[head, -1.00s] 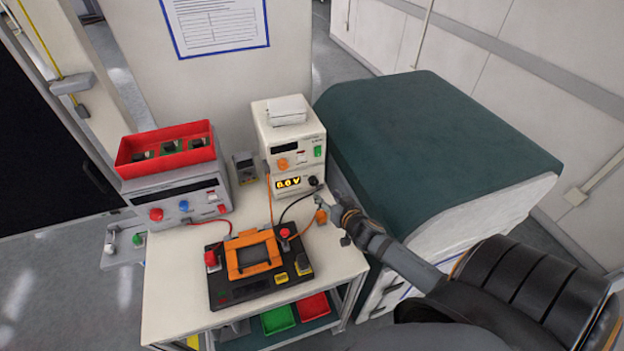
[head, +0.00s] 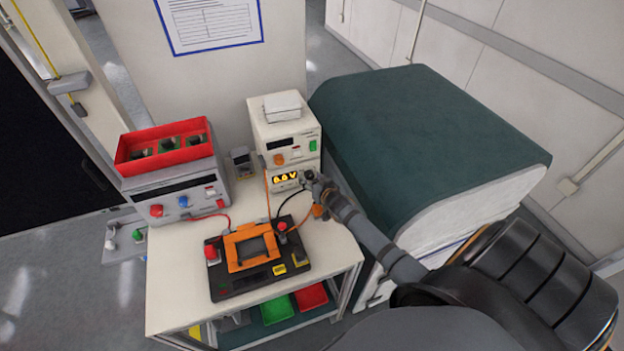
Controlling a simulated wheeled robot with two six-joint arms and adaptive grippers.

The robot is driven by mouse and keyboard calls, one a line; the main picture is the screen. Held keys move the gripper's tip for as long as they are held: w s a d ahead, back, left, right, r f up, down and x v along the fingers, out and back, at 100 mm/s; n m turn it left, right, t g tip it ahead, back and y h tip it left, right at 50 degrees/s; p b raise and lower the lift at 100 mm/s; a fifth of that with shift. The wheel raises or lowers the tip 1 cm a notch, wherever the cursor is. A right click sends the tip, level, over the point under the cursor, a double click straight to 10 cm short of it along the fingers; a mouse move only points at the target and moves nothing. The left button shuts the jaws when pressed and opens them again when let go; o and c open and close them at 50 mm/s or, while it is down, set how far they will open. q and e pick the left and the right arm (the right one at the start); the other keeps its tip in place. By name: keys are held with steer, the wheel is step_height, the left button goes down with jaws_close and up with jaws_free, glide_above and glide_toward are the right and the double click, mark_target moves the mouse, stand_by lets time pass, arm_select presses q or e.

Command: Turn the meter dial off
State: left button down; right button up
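The bench meter (head: 283,187) sits at the back right of the white trolley, under a taller cream unit, and its yellow display is lit. Its dark dial (head: 309,175), at the right of the front face, is mostly hidden by my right gripper (head: 313,183). The gripper is right at the dial; whether it touches or is closed around it cannot be told. My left gripper is not in view.
The cream unit (head: 291,131) has orange and green controls. A black fixture with an orange frame (head: 238,252) lies in front, linked by cables. A grey unit (head: 143,200) carries a red tray (head: 196,155). A small handheld device (head: 241,160) stands between. A green-topped cabinet (head: 420,150) is close on the right.

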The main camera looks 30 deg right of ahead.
steer(key=c, duration=0.5)
jaws_close()
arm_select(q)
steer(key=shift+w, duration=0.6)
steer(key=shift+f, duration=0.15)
arm_select(e)
steer(key=n+h+b, duration=0.1)
steer(key=b, duration=0.1)
steer(key=n+h+b, duration=0.1)
steer(key=n+b, duration=0.1)
steer(key=shift+a+f, duration=0.1)
steer(key=shift+f, duration=0.1)
steer(key=n+h+b, duration=0.1)
steer(key=n+b, duration=0.1)
steer(key=shift+a+r+g+h+b, duration=0.1)
steer(key=shift+g+h+b, duration=0.2)
steer(key=shift+g+h, duration=0.1)
arm_select(q)
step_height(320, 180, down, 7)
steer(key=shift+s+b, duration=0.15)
steer(key=shift+b, duration=0.2)
arm_select(e)
steer(key=shift+n, duration=0.5)
steer(key=shift+r+h, duration=0.1)
steer(key=shift+h, duration=0.2)
